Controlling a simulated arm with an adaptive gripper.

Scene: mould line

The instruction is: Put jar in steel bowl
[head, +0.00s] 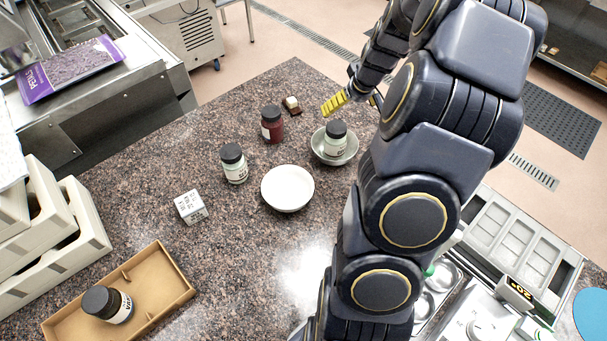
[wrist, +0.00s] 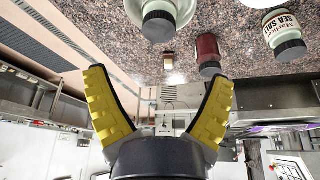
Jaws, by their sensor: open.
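A jar (head: 336,140) with pale contents and a dark lid stands in the steel bowl (head: 347,157), leaning slightly if at all. The jar also shows at the top of the wrist view (wrist: 159,24), inside the bowl (wrist: 184,12), both partly cut off by the frame. My gripper (head: 355,100) is open and empty, beyond the bowl in the head view and apart from the jar. In the wrist view my gripper's yellow fingers (wrist: 160,80) are spread wide with nothing between them. In the head view my arm hides the bowl's right surroundings.
A dark red jar (head: 271,125), a sea salt jar (head: 234,164), a white bowl (head: 287,189), a small block (head: 291,105) and a white cube (head: 191,206) stand on the granite counter (head: 240,260).

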